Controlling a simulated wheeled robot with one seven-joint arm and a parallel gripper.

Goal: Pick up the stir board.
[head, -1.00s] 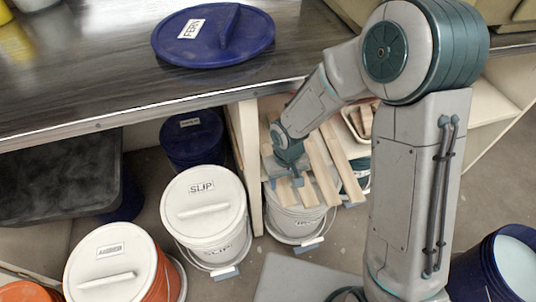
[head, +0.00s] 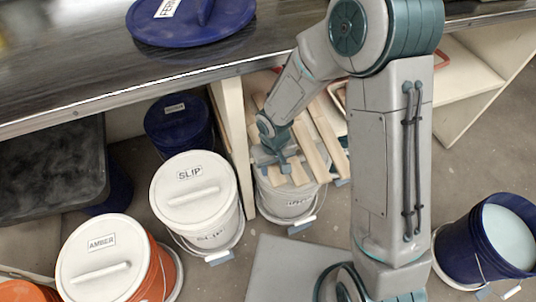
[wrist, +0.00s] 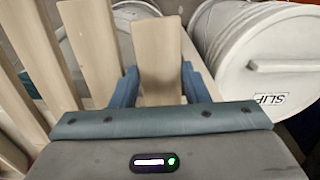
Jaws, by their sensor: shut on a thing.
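Several pale wooden boards stand side by side under the counter, in or over a white bucket (head: 290,203). My gripper (head: 283,165) is among them at the left end of the group. In the wrist view my gripper (wrist: 160,88) has its two blue fingers on either side of one flat pale board (wrist: 158,45), shut on it. The board's upper end sticks out past the fingers, and its lower part is hidden by my gripper. I cannot tell which board carries the stir board's name. Other boards (wrist: 88,45) stand close to the left of it.
The white SLIP bucket (head: 195,195) stands just left of the boards and shows at the right of the wrist view. An orange AMBER bucket (head: 148,275) and a dark blue bucket (head: 178,125) are nearby. The counter edge (head: 150,95) overhangs. An open blue bucket (head: 480,245) stands right.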

